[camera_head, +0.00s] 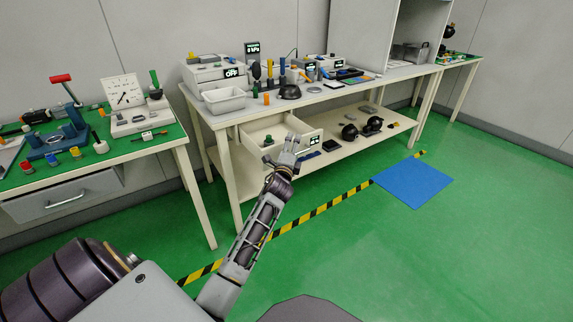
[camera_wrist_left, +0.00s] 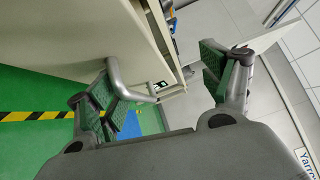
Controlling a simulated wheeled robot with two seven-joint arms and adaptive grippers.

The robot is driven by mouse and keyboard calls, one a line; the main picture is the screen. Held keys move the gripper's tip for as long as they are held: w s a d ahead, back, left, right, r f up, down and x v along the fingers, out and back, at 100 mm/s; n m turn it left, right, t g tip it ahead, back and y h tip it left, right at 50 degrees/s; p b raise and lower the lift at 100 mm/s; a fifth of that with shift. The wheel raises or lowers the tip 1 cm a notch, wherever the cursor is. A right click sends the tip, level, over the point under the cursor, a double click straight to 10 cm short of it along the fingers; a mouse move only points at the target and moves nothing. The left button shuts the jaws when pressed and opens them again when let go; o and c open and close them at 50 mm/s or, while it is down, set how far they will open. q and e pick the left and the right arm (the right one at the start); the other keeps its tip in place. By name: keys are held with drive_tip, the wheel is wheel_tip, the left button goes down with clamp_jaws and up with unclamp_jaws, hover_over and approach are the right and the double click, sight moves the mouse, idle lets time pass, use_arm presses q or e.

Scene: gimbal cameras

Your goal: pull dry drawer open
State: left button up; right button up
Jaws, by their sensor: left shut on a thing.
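The cream drawer (camera_head: 258,138) under the white bench stands pulled out, and its open inside shows with a small dark green object in it. A small dark display (camera_head: 314,140) is on its front. My left gripper (camera_head: 287,158) is at the drawer front. In the left wrist view, the drawer's grey bar handle (camera_wrist_left: 133,90) passes beside the green-padded fingers of my left gripper (camera_wrist_left: 165,92), and the drawer front (camera_wrist_left: 75,38) fills the upper left. The gripper is shut on the handle, though exact finger contact is partly hidden. My right gripper is not in view.
The white bench (camera_head: 225,118) holds a white bin (camera_head: 223,100), instruments and tools. Its lower shelf (camera_head: 330,160) carries black round objects. A green-topped table (camera_head: 165,143) with a grey drawer (camera_head: 65,198) stands left. A blue mat (camera_head: 412,181) lies on open green floor.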

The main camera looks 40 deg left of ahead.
use_arm(q)
drive_tip(key=shift+s+d+r, duration=0.1)
drive_tip(key=shift+s+r, duration=0.6)
drive_tip(key=shift+r, duration=0.35)
drive_tip(key=shift+c, duration=0.5)
drive_tip(key=shift+s+d+r+t, duration=0.1)
drive_tip(key=shift+s+d+t, duration=0.25)
drive_tip(key=shift+s, duration=0.55)
drive_tip(key=shift+s+d+r+p, duration=0.1)
drive_tip(key=shift+s+d+p, duration=0.2)
drive_tip(key=shift+s, duration=0.05)
drive_tip(key=c, duration=0.5)
drive_tip(key=shift+f+v, duration=0.2)
drive_tip(key=shift+v, duration=0.9)
drive_tip(key=shift+f+v, duration=0.2)
drive_tip(key=shift+v, duration=0.9)
drive_tip(key=shift+f+v, duration=0.15)
drive_tip(key=shift+v, duration=1)
drive_tip(key=shift+c, duration=0.2)
drive_tip(key=shift+w+d, duration=0.1)
drive_tip(key=shift+p, duration=0.3)
